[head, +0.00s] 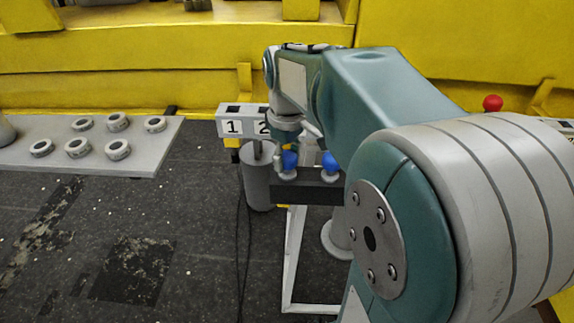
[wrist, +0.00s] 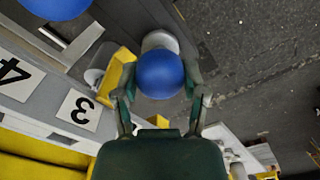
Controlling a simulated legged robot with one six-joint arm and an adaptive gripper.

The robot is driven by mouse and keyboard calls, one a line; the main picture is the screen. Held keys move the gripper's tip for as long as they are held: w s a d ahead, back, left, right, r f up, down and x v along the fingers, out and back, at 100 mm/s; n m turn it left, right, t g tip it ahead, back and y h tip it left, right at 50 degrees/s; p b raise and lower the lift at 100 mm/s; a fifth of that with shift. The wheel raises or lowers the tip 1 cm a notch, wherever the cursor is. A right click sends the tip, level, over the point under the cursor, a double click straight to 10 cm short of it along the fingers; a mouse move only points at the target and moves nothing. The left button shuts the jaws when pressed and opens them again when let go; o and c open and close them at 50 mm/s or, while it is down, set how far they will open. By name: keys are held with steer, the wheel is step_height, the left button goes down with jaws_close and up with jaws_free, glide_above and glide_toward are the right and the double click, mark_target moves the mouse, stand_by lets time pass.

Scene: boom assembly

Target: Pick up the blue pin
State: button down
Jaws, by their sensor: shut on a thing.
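A blue round-headed pin (wrist: 160,74) sits between the two fingers of my gripper (wrist: 158,95) in the wrist view, with a pale grey base beyond it. My gripper is shut on its blue head. In the head view, my gripper (head: 290,146) reaches down onto this left blue pin (head: 290,161) at the dark stand; the fingers are small and partly hidden there. A second blue pin (head: 329,163) stands to its right, close to my arm. It shows at the top left edge of the wrist view (wrist: 55,6). I cannot tell whether the held pin is raised.
A grey numbered box (head: 231,127) stands behind the stand; labels 3 (wrist: 79,110) and 4 show in the wrist view. A grey cylinder (head: 258,180) is left of the dark shelf (head: 308,193). A grey table (head: 140,165) with several rings is at left. Open floor lies between.

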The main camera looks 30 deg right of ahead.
step_height(320, 180, up, 10)
stand_by(0.5)
step_height(320, 180, up, 8)
steer(key=shift+f, duration=0.25)
stand_by(1.1)
